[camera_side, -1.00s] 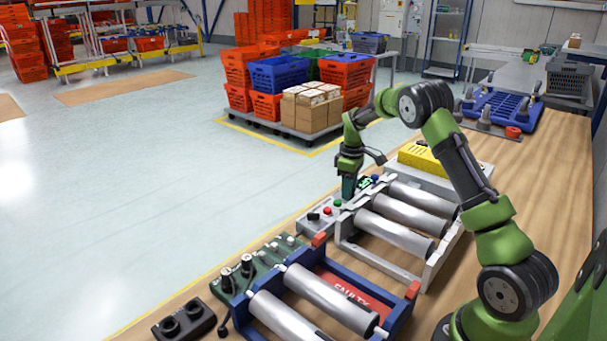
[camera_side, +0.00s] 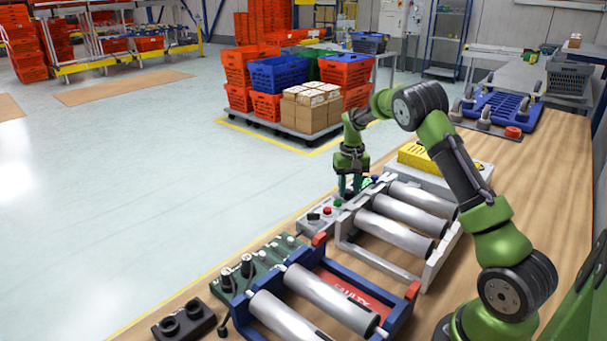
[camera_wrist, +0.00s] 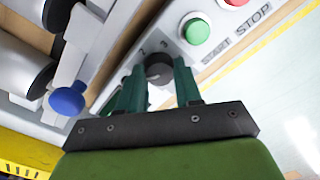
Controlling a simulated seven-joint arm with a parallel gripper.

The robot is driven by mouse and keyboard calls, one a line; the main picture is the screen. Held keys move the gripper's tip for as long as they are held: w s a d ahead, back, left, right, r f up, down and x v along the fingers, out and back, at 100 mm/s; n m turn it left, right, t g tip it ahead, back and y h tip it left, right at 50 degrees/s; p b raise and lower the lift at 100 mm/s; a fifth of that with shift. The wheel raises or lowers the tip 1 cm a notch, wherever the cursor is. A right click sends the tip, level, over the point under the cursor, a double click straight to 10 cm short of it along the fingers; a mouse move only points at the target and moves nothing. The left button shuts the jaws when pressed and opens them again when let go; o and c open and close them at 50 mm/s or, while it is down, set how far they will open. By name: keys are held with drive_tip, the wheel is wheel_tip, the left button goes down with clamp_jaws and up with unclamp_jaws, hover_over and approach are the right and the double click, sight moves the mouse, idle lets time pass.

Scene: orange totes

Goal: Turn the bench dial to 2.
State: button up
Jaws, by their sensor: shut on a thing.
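The bench dial (camera_wrist: 159,70) is a dark round knob on the grey control panel. In the wrist view its top shows between my fingers. My gripper (camera_wrist: 157,82) points down at it, with one green finger on each side, shut on the dial. The printed digits 2 and 3 show just beyond the knob; other marks are hidden by my fingers. I cannot clearly tell which digit the dial points at. In the side view my gripper (camera_side: 350,190) is low over the panel (camera_side: 312,226), and the dial is hidden behind the fingers.
A green button (camera_wrist: 196,29) and a red button (camera_wrist: 237,2), labelled START and STOP, are close to the dial. A blue ball knob (camera_wrist: 67,101) and grey rollers (camera_side: 394,240) lie beside the panel. A blue-framed roller unit (camera_side: 395,318) stands nearer the camera.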

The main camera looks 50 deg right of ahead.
sight(349, 191)
drive_tip(key=m, duration=0.5)
drive_tip(key=shift+m, duration=0.3)
drive_tip(key=m, duration=0.5)
drive_tip(key=shift+m, duration=0.4)
drive_tip(key=shift+r, duration=0.1)
drive_tip(key=o, duration=1)
drive_tip(key=shift+o, duration=0.2)
wheel_tip(349, 191, up, 17)
